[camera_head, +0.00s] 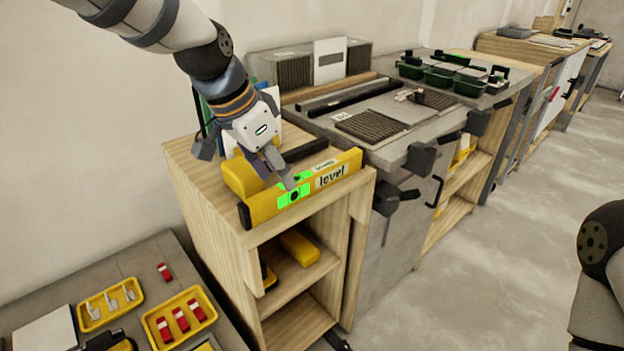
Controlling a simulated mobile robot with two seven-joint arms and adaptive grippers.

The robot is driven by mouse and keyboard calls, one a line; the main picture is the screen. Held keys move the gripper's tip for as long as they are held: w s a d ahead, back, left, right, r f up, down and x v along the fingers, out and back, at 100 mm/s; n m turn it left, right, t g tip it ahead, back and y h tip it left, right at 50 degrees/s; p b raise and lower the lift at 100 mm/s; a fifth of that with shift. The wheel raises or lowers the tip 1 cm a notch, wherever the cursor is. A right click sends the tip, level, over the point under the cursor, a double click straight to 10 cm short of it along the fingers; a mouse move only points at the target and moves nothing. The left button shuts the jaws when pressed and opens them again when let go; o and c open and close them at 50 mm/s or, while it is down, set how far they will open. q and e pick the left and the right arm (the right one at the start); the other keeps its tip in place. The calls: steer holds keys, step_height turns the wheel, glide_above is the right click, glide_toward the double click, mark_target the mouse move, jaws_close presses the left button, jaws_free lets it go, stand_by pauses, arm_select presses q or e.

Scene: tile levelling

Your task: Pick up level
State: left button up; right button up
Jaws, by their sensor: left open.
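A yellow level (330,177) with black end caps, green windows and the label "level" stands on edge along the front edge of a wooden shelf unit's top. My left gripper (284,178) is open and comes down from above at the level's middle-left part. One finger shows in front of the upper edge near the green window. The other finger is partly hidden, so I cannot tell whether they touch the level. My right arm shows only as a dark joint at the right edge, and its gripper is out of view.
The wooden shelf unit (215,205) also holds a yellow block (240,177) behind the level. A low table with yellow trays (110,303) is at the lower left. A grey workbench with tiles (372,126) and clamps adjoins on the right. The floor at right is clear.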

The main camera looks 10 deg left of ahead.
mark_target(310, 183)
arm_select(q)
steer(key=x, duration=0.5)
steer(key=shift+w+d+f, duration=0.1)
steer(key=shift+w+f, duration=0.15)
steer(key=shift+f, duration=0.05)
steer(key=shift+r, duration=0.15)
steer(key=shift+c, duration=1)
jaws_close()
steer(key=shift+r, duration=0.1)
